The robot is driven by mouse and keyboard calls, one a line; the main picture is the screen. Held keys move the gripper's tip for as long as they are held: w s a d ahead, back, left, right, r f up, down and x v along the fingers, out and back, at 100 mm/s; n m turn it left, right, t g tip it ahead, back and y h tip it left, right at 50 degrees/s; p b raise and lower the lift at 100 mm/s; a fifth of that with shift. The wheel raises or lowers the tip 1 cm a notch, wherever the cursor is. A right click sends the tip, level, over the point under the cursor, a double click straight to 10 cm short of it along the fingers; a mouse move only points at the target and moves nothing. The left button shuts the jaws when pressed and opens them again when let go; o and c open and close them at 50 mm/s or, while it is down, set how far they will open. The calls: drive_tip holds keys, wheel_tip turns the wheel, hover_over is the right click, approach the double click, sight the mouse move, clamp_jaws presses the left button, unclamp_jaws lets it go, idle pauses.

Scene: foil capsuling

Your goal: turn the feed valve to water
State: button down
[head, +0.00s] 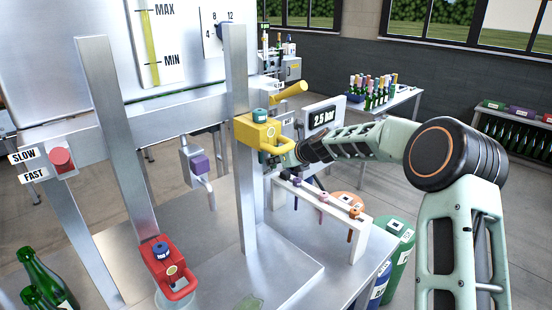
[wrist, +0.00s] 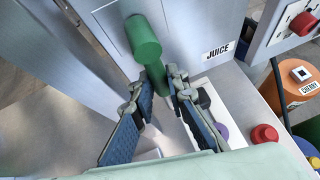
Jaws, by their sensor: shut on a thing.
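The feed valve's green handle (wrist: 143,38) shows in the wrist view as a thick cylinder with a thinner green part (wrist: 157,82) below it. A JUICE label (wrist: 217,50) is on the metal panel to its right. My gripper (wrist: 165,80) has its two blue-padded fingers closed on the thinner green part. I see no water label in either view, and the green handle is not clear in the head view.
A yellow clamp-like unit (head: 258,132) and a red one (head: 168,272) are mounted on metal posts. A 2.5 bar display (head: 323,118) is close behind. Green bottles (head: 45,280) stand at lower left.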

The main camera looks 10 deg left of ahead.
idle(0.3)
drive_tip(key=c, duration=1.9)
unclamp_jaws()
drive_tip(key=v, duration=1.2)
